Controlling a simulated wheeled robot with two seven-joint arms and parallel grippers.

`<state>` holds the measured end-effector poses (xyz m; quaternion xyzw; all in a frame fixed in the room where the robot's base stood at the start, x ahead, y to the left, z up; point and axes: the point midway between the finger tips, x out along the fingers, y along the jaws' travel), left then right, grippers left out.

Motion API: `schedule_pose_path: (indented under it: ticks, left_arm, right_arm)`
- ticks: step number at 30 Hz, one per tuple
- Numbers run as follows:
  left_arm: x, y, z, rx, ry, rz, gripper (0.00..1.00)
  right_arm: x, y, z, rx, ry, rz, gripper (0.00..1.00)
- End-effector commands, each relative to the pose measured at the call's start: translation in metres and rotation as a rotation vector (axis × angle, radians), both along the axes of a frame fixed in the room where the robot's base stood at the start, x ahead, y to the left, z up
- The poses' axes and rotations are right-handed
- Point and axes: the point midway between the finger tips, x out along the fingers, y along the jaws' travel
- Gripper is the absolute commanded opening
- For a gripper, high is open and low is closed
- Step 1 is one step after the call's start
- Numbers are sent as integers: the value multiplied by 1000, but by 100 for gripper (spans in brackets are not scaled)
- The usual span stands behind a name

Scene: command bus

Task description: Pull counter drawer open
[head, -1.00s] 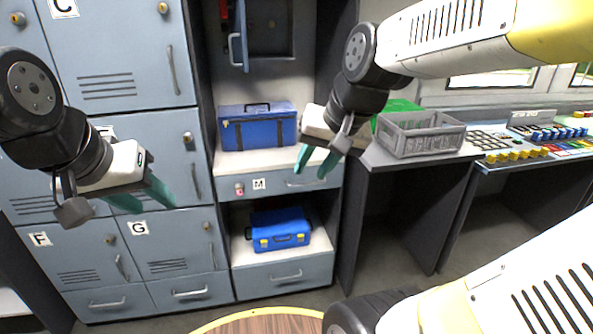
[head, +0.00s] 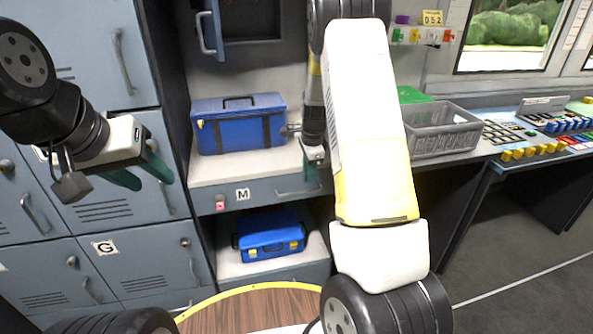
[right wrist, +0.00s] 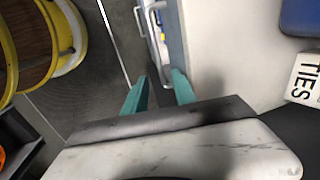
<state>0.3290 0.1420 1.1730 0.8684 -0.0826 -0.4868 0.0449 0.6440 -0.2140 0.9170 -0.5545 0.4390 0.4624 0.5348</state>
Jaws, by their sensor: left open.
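The counter drawer (head: 262,195) is a blue-grey front under the white counter, marked M, with a small red lock at its left. It looks shut. Its bar handle (head: 290,193) is at the right of the front, partly beside my right fingers. My right gripper (head: 311,168) points down at the counter's front edge by the handle, partly hidden by my arm. In the right wrist view its two teal fingers (right wrist: 160,86) are apart, with a handle (right wrist: 143,20) beyond them; contact is not visible. My left gripper (head: 142,172) is open and empty in front of the lockers at left.
A dark blue toolbox (head: 240,125) stands on the counter, and a bright blue case (head: 270,238) sits on the shelf below. A grey crate (head: 440,130) is on the desk at right. A round wooden top (head: 250,311) with yellow rim is close in front.

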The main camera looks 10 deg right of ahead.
Motion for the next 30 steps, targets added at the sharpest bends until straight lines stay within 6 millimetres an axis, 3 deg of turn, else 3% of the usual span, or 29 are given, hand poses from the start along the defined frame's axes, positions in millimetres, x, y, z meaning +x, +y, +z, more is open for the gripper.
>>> schedule_pose_path:
  ticks: [15,26,30]
  left_arm:
    - [0,0,0,0,0,0,44]
    - [0,0,0,0,0,0,44]
    - [0,0,0,0,0,0,44]
  right_arm:
    - [13,1,-69,0,1,-2,33]
    - [14,1,-75,1,0,-1,33]
    - [14,1,-75,1,0,-1,7]
